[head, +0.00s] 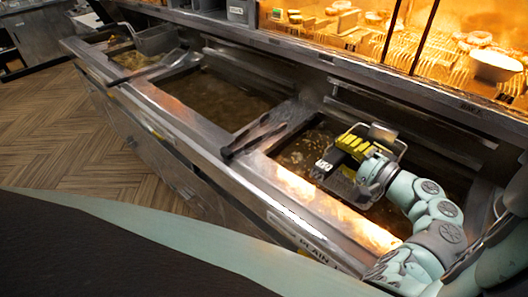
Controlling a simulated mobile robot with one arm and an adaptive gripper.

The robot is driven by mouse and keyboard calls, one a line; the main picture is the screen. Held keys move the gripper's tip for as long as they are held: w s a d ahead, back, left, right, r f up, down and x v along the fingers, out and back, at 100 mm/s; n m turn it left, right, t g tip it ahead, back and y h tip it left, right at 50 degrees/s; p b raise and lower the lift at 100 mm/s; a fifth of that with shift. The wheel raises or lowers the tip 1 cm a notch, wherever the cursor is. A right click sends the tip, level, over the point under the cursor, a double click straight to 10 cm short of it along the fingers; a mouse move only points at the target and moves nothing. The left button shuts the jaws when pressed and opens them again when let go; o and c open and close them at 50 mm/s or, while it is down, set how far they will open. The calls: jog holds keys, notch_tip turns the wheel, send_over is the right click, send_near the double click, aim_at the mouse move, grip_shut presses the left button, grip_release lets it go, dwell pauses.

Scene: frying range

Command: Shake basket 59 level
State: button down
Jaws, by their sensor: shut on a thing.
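A wire basket (397,147) hangs over the right vat of dark oil (300,151), with yellow pieces (352,143) at it. A dark handle part with white marks (324,165) shows at its near side; the marks are too small to read surely as 59. My gripper (362,177) is shut on the basket at its near side, and the fingers are partly hidden by my wrist. The basket looks slightly tilted in this view, but I cannot tell whether it is level or how far it is above the oil.
Long dark handles (258,136) lie across the front rim by the divider. The middle vat (215,98) has no basket in view. Another basket (155,40) stands at the far left vat. A lit food shelf (350,30) with racks and a white bowl (494,66) runs behind.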

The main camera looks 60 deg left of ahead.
jog(key=w, duration=0.4)
jog(key=s, duration=0.4)
jog(key=shift+s+r, duration=0.1)
jog(key=shift+r, duration=0.15)
jog(key=w, duration=0.3)
jog(key=shift+w+a, duration=0.4)
jog(key=shift+s, duration=0.1)
